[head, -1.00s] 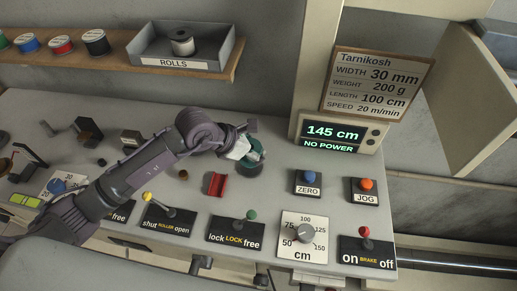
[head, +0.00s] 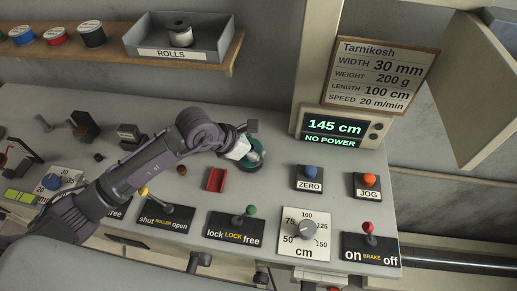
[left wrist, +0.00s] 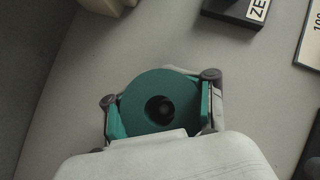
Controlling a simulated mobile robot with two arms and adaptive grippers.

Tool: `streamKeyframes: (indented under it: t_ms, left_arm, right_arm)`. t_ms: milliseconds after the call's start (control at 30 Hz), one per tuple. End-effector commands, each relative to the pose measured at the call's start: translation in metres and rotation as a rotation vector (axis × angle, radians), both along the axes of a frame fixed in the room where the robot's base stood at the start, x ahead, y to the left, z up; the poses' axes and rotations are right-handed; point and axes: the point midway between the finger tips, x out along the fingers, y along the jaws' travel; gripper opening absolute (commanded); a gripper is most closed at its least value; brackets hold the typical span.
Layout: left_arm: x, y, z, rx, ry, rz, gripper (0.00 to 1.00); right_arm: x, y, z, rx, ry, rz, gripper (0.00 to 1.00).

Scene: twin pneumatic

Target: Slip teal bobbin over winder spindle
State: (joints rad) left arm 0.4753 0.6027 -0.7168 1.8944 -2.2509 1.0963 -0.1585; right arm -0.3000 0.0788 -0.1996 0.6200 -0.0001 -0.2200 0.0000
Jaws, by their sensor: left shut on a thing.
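My left gripper (head: 247,148) is shut on the teal bobbin (head: 254,156), over the bench in front of the display. In the left wrist view the bobbin (left wrist: 141,88) lies between the two fingers of the gripper (left wrist: 160,91), its round flange facing the camera. Its centre hole is dark, with a small round shape inside; I cannot tell whether this is the winder spindle. The spindle is not clearly visible in the head view, and I cannot tell whether the bobbin sits around it. My right gripper is not in view.
The ZERO button (head: 310,173) and JOG button (head: 369,181) are to the right. The lock lever (head: 250,211), length dial (head: 306,228) and brake lever (head: 368,229) line the front edge. The display (head: 336,127) reads NO POWER.

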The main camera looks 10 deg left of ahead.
Motion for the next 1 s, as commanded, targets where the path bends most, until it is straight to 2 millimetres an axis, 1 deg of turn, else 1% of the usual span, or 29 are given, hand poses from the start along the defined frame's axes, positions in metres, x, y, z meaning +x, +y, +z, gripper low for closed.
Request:
streamKeyframes:
  t_ms: [467,500,667,700,767,1000]
  left_arm:
    - [0.0,0.0,-0.013,0.0,0.0,0.0,0.0]
    - [0.0,0.0,-0.013,0.0,0.0,0.0,0.42]
    - [0.0,0.0,-0.012,0.001,0.001,0.0,0.69]
    - [0.0,0.0,-0.012,0.001,0.001,0.0,0.76]
    - [0.0,0.0,-0.012,0.001,0.001,0.0,0.85]
    - [0.0,0.0,-0.012,0.0,0.0,0.0,0.85]
  right_arm:
    - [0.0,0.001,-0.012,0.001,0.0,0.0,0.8]
    - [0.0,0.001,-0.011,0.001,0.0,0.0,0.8]
    - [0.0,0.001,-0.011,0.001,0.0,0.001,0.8]
    - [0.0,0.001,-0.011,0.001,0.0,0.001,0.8]
    - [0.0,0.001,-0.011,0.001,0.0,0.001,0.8]
    - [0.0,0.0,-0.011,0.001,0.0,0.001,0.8]
